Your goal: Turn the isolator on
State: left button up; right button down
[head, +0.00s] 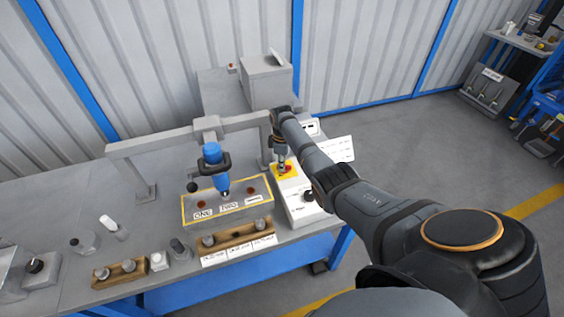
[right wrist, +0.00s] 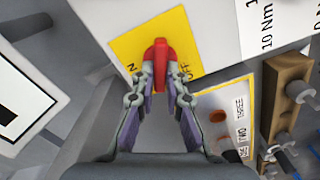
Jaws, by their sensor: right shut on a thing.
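The isolator is a red handle (right wrist: 159,62) on a yellow plate (right wrist: 128,45), on a white box. In the right wrist view, letters ending in "N" show left of the handle and "OFF" shows right of it. The handle stands about upright in that picture, between the two labels. My right gripper (right wrist: 158,80) is shut on the red handle, one finger on each side. In the head view, the yellow plate (head: 289,170) sits at the box's back end, partly hidden by my right gripper (head: 282,166). My left gripper is not in view.
A blue hanging tool (head: 214,170) is left of the box, above a yellow-edged panel (head: 228,206) marked ONE, TWO, THREE. A grey frame (head: 150,146) spans behind it. Wooden holders (head: 237,234) and small bottles stand in front. A grey cabinet (head: 267,85) stands behind.

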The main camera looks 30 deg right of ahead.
jog(key=m, duration=0.3)
jog(key=shift+w+p, duration=0.1)
jog(key=shift+p, duration=0.3)
jog(key=m, duration=0.3)
jog(key=shift+d+m+p, duration=0.15)
jog(key=shift+m+p, duration=0.15)
jog(key=shift+p, duration=0.05)
jog(key=m, duration=0.6)
jog(key=shift+w+d+p, duration=0.1)
jog(key=shift+d+p, duration=0.15)
jog(key=shift+p, duration=0.15)
jog(key=c, duration=1.4)
grip_release()
notch_tip(320, 180, up, 12)
